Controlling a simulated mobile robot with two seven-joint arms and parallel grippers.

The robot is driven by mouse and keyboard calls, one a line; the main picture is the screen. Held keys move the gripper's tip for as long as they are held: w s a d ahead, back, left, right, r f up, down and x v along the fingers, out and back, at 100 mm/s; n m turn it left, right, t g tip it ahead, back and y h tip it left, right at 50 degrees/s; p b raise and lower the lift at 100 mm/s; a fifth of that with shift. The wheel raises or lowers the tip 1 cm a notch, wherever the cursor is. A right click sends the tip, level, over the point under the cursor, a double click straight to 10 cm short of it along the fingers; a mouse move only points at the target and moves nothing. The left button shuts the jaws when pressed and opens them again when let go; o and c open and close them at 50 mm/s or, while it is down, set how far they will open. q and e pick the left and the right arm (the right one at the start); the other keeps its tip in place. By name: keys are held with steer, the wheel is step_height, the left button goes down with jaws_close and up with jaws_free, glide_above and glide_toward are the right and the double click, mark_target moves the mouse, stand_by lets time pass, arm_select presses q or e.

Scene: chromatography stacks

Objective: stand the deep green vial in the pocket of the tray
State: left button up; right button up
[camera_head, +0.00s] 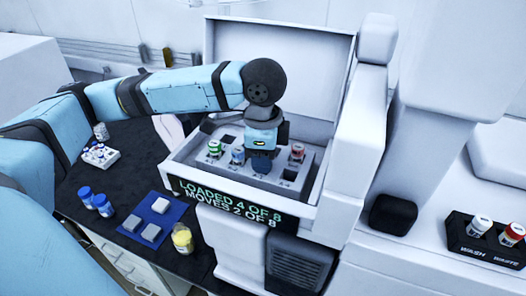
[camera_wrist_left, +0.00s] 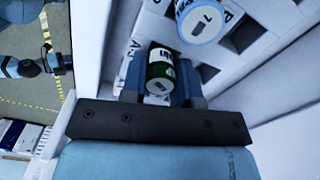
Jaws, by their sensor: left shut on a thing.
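My left gripper (camera_head: 262,158) is over the grey pocketed tray (camera_head: 312,166) inside the open white instrument. In the left wrist view its fingers (camera_wrist_left: 158,88) are shut on the deep green vial (camera_wrist_left: 160,66), which has a white label. The gripper hides this vial in the head view, and I cannot tell if its base is in a pocket or above it. A brighter green-capped vial (camera_head: 214,148), a blue-and-white vial (camera_head: 238,156) and a red-capped vial (camera_head: 298,151) stand in the tray. Dark square pockets show at its front right and back left. My right gripper is not in view.
The open lid (camera_head: 280,60) rises behind the tray. A display (camera_head: 230,205) fronts it. Left on the dark bench are two blue-capped vials (camera_head: 95,200), a blue mat (camera_head: 168,212) with blocks, a yellow vial (camera_head: 182,239) and a white rack (camera_head: 100,157). A wash/waste rack (camera_head: 485,247) stands right.

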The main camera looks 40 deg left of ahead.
arm_select(q)
steer(key=o, duration=1.4)
steer(key=shift+c, duration=0.2)
steer(key=shift+r, duration=3.5)
steer(key=shift+s, duration=0.1)
